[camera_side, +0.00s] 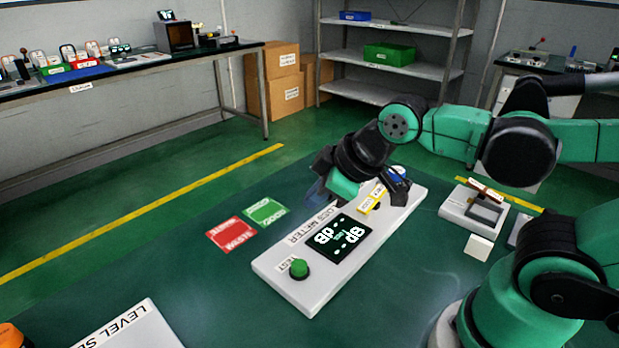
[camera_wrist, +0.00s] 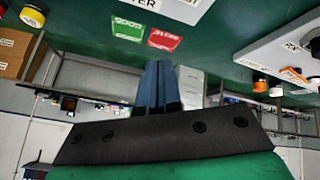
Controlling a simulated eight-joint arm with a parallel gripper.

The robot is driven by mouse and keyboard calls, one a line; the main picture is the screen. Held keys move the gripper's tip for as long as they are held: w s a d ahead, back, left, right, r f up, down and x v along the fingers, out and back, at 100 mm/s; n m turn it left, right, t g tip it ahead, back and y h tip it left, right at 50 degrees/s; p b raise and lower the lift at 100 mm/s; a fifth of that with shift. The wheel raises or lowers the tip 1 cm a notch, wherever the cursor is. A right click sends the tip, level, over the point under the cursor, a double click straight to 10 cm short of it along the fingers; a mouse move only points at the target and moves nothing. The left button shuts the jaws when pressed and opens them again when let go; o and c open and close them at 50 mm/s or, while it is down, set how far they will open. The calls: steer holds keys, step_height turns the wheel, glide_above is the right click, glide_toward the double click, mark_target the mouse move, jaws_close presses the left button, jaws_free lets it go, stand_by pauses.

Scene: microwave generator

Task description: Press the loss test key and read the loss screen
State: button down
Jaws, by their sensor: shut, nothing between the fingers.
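The loss meter (camera_side: 273,262) is a long white box on the dark green table in the side view. Its round green test key (camera_side: 299,268) sits at the near end beside the TEST label. The black loss screen (camera_side: 339,238) is lit with white characters that appear upside down; "dB" shows, but I cannot read the value surely. My gripper (camera_side: 317,192) is shut and empty, beyond the meter's left long side and apart from the test key. In the wrist view its blue fingers (camera_wrist: 158,66) are together, and a corner of the meter (camera_wrist: 180,7) shows at the top; the key is out of view.
A green card (camera_side: 266,211) marked GOOD and a red card (camera_side: 231,235) lie left of the meter. A yellow tag (camera_side: 374,200) is near its far end. A level-set panel (camera_side: 135,330) is at the front left. A white device (camera_side: 470,212) stands right.

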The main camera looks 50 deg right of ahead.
mark_target(302, 265)
steer(key=a+n, duration=0.1)
steer(key=n, duration=0.2)
steer(key=a+n, duration=0.1)
steer(key=n, duration=0.1)
steer(key=shift+w+a+r, duration=0.1)
steer(key=shift+w+a, duration=0.15)
steer(key=shift+a, duration=0.1)
steer(key=shift+f, duration=4.4)
steer(key=shift+f, duration=0.1)
steer(key=shift+f, duration=0.3)
steer(key=shift+r, duration=0.2)
steer(key=shift+r, duration=0.2)
steer(key=shift+r, duration=2.5)
